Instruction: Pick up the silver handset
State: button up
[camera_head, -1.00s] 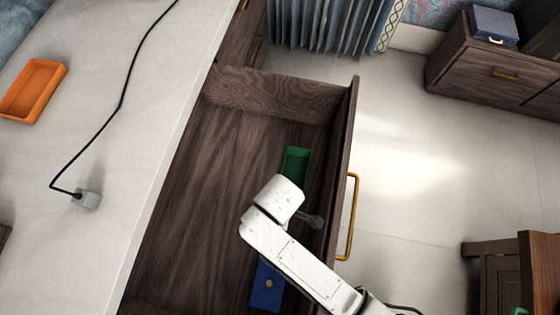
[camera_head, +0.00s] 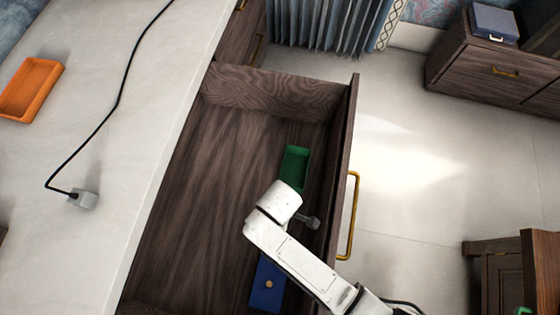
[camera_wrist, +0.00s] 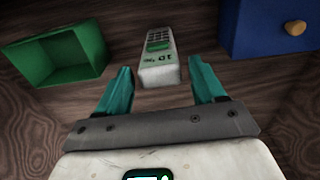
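The silver handset (camera_wrist: 158,62) lies in the open wooden drawer (camera_head: 190,215). In the wrist view it is a pale, long body with dark keys, a green patch and dark markings. My gripper (camera_wrist: 164,85) is open, its two teal fingers apart on either side of the handset's near end. I cannot tell how high the fingers are above it, and the handset is not between closed fingers. In the head view my white arm covers the handset and the fingers.
A green open box (camera_head: 295,167) and a blue box (camera_head: 267,284) with a round knob lie in the drawer, on either side of the handset. The drawer's front wall (camera_head: 343,150) rises close to my arm. An orange tray (camera_head: 31,90) and a corded grey block (camera_head: 83,199) are on the desk.

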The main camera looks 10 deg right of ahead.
grip_shut()
dwell(0.4)
jog(key=shift+r, duration=0.1)
